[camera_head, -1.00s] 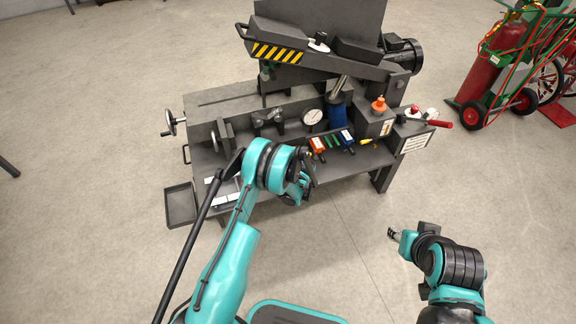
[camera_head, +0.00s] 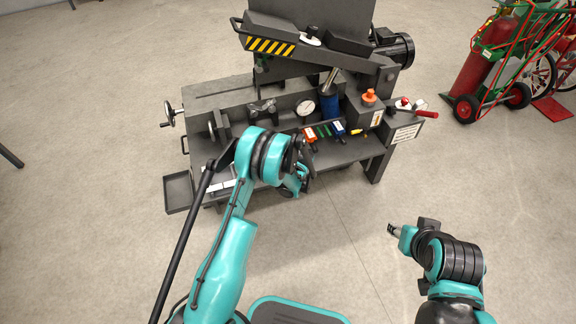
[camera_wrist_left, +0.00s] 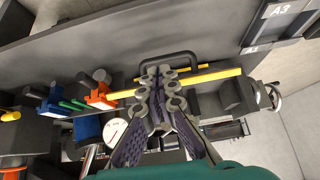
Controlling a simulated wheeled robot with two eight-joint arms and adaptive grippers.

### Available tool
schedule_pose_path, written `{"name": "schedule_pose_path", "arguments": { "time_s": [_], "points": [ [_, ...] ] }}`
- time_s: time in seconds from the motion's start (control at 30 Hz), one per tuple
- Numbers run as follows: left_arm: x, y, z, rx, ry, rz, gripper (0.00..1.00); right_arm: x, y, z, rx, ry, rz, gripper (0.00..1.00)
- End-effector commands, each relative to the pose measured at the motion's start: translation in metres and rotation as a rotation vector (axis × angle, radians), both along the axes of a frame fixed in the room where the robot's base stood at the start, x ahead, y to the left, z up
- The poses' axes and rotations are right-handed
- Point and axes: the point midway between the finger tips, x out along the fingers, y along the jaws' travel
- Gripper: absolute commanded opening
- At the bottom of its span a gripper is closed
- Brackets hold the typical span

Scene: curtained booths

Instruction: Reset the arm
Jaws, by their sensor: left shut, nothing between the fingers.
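My left arm is teal and black and reaches over the front of a dark grey workbench machine (camera_head: 235,88). Its gripper (camera_head: 303,160) is small and partly hidden by its wrist in the head view. In the left wrist view the left gripper (camera_wrist_left: 157,76) has its fingers together with nothing held, in front of a black bar handle (camera_wrist_left: 165,57). I cannot tell whether it touches the handle. My right gripper (camera_head: 393,230) is at the lower right, over bare floor, away from the machine. Its fingers are too small to read.
The bench holds a round gauge (camera_head: 305,107), an orange tool (camera_head: 310,137), a blue tool (camera_head: 338,129) and a red-handled part (camera_head: 425,113). An open grey tray (camera_head: 178,191) juts out at its lower left. A red gas cylinder cart (camera_head: 482,70) stands at right.

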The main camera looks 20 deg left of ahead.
Motion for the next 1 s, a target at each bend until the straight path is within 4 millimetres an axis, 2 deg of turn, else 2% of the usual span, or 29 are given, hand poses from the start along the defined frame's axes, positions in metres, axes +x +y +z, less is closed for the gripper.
{"name": "schedule_pose_path", "arguments": {
  "time_s": [0.1,0.33,0.47,0.57,0.7,0.77,0.9,1.0],
  "points": [
    [0.0,0.001,0.007,0.0,0.0,0.0,0.0,0.0,0.0,0.003,0.0,0.0,0.0,0.4],
    [-0.001,0.001,0.009,0.0,0.0,-0.001,0.0,0.0,0.0,0.002,0.0,0.0,0.0,0.4],
    [-0.003,0.001,0.034,-0.001,0.005,-0.021,0.0,0.0,0.0,0.002,0.0,0.0,0.0,0.4],
    [-0.01,0.0,0.075,-0.006,0.016,-0.055,0.0,0.0,0.0,0.002,0.0,0.0,0.0,0.4],
    [-0.032,-0.001,0.143,-0.013,0.03,-0.123,0.0,0.0,0.0,0.002,0.0,0.0,0.0,0.4],
    [-0.045,-0.002,0.17,-0.015,0.034,-0.153,0.0,0.0,0.0,0.002,0.0,0.0,0.0,0.4],
    [-0.083,-0.003,0.226,-0.021,0.043,-0.221,0.0,0.0,0.0,0.002,0.0,0.0,0.0,0.4],
    [-0.115,-0.004,0.259,-0.024,0.045,-0.27,0.0,0.0,0.0,0.002,0.0,0.0,0.0,0.4]
  ]
}}
